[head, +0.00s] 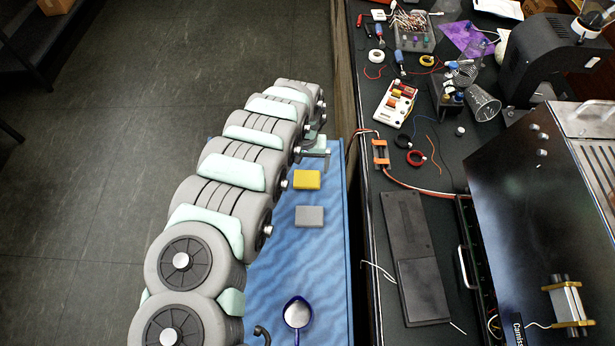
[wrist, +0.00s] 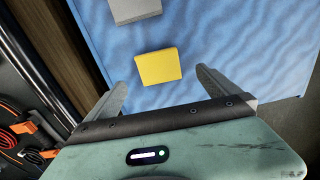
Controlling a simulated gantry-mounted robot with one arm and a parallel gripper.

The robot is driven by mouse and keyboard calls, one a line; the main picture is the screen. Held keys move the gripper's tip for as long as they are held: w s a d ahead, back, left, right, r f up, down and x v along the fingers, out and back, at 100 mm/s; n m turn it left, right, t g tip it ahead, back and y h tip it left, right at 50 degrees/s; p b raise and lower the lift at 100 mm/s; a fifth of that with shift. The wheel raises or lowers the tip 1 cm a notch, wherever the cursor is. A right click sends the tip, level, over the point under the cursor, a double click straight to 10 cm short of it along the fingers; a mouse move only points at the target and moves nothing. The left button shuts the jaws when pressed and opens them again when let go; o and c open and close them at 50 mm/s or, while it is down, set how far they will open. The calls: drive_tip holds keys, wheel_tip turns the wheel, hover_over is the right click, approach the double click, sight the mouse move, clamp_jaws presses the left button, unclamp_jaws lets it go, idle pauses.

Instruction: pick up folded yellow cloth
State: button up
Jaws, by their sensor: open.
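The folded yellow cloth (head: 307,179) lies flat on a blue mat (head: 335,250), just right of my arm in the head view. In the wrist view the yellow cloth (wrist: 159,67) lies ahead of and between the two fingers of my gripper (wrist: 160,85). The fingers are wide apart with nothing between them but the view of the cloth and mat. A grey folded block or cloth (head: 309,216) lies next to the yellow one; it also shows at the top of the wrist view (wrist: 135,8). My gripper is mostly hidden behind my arm in the head view.
A blue-rimmed spoon or strainer (head: 297,313) lies nearer on the mat. The dark workbench (head: 405,180) right of the mat holds cables, tools, a dark flat panel (head: 414,258) and a large black machine (head: 535,215). The floor at left is open.

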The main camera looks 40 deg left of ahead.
sight(307, 178)
drive_tip(key=shift+f, duration=0.95)
drive_tip(key=shift+w+f, duration=0.25)
drive_tip(key=shift+f, duration=0.05)
drive_tip(key=shift+f+b, duration=0.6)
drive_tip(key=shift+f, duration=1.75)
drive_tip(key=shift+w, duration=0.1)
drive_tip(key=shift+c, duration=0.2)
drive_tip(key=c, duration=1.3)
drive_tip(key=shift+r, duration=0.15)
wheel_tip(307, 178, up, 20)
drive_tip(key=p, duration=0.3)
